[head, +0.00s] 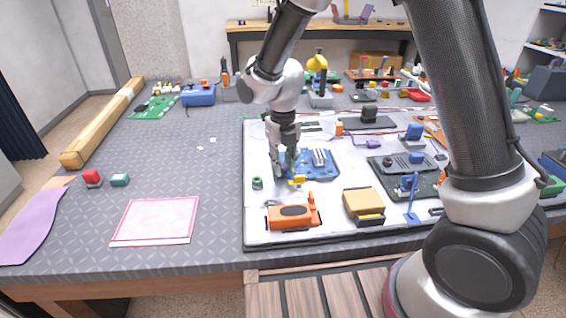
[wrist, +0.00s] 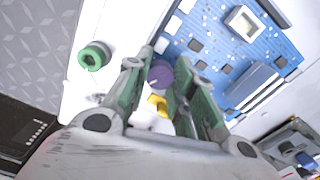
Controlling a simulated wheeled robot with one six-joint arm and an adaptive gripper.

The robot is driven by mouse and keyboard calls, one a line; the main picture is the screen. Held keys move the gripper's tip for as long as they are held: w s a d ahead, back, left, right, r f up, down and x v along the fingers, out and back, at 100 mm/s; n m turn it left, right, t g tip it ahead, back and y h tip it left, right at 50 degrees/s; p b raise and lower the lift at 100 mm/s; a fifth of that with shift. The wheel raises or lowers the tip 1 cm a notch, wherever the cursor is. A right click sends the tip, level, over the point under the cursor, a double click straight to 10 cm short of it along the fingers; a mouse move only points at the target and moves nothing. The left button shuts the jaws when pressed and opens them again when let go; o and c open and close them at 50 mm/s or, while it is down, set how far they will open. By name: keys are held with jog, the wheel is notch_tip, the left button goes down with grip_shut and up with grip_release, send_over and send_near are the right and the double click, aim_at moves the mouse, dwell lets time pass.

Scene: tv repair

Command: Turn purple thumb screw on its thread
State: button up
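The purple thumb screw (wrist: 160,73) shows in the wrist view between the two fingers of my gripper (wrist: 164,68), at the edge of the blue circuit board (wrist: 222,50). The fingers lie close along both sides of the screw and look shut on it. Its thread and lower part are hidden. In the head view my gripper (head: 285,165) points down at the left end of the blue board (head: 322,168); the screw is hard to make out there.
A green ring-shaped part (wrist: 95,55) lies left of the fingers. A yellow part (wrist: 157,104) sits close by. In the head view an orange tool (head: 292,214) and a tan block (head: 362,204) lie in front. Bare white panel (head: 262,215) lies at the front left.

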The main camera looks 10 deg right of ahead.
jog(key=shift+m, duration=0.3)
grip_shut()
